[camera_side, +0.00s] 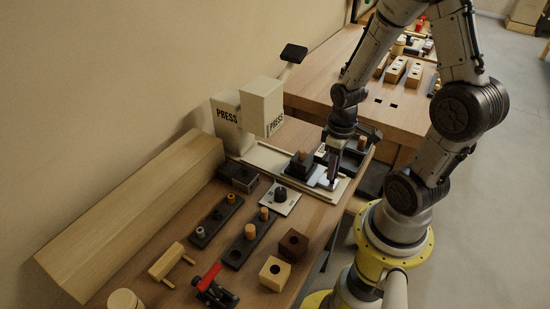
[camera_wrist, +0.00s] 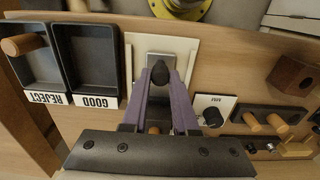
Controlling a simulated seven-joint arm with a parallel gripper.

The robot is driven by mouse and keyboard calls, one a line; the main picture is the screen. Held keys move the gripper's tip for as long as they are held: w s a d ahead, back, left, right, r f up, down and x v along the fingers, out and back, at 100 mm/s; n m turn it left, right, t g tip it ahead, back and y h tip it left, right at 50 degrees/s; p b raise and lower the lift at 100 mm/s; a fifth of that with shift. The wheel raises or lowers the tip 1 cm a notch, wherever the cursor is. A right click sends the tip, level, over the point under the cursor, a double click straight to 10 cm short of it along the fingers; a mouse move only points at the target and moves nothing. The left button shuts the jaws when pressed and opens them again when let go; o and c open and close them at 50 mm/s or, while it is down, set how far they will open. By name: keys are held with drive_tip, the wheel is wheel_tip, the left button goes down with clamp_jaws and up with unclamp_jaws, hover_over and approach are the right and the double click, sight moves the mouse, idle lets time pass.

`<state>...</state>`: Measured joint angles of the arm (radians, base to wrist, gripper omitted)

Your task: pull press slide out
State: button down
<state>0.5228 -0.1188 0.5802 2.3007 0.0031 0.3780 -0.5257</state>
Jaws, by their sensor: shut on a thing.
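The white press (camera_side: 262,105), marked PRESS, stands at the back of the bench by the wall. Its pale slide track (camera_side: 262,160) runs from under the press toward the bench's front edge; its outer end also shows in the wrist view (camera_wrist: 187,58). A grey slide plate with a black knob (camera_wrist: 160,72) lies at that outer end. A black block with a wooden peg (camera_side: 300,166) sits on the slide, clear of the press head. My gripper (camera_side: 332,182) points down at the plate. In the wrist view, its purple fingers (camera_wrist: 160,80) are shut on the black knob.
Black trays labelled GOOD (camera_wrist: 88,55) and REJECT (camera_wrist: 40,65) lie beside the track; REJECT holds a wooden peg. On the other side are a white plate with a black knob (camera_side: 280,194), peg holders (camera_side: 248,236), a dark cube (camera_side: 293,245) and a light cube (camera_side: 274,273).

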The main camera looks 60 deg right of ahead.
drive_tip(key=shift+s, duration=0.75)
drive_tip(key=c, duration=0.7)
unclamp_jaws()
drive_tip(key=shift+r, duration=0.15)
wheel_tip(320, 180, up, 7)
drive_tip(key=shift+f, duration=0.1)
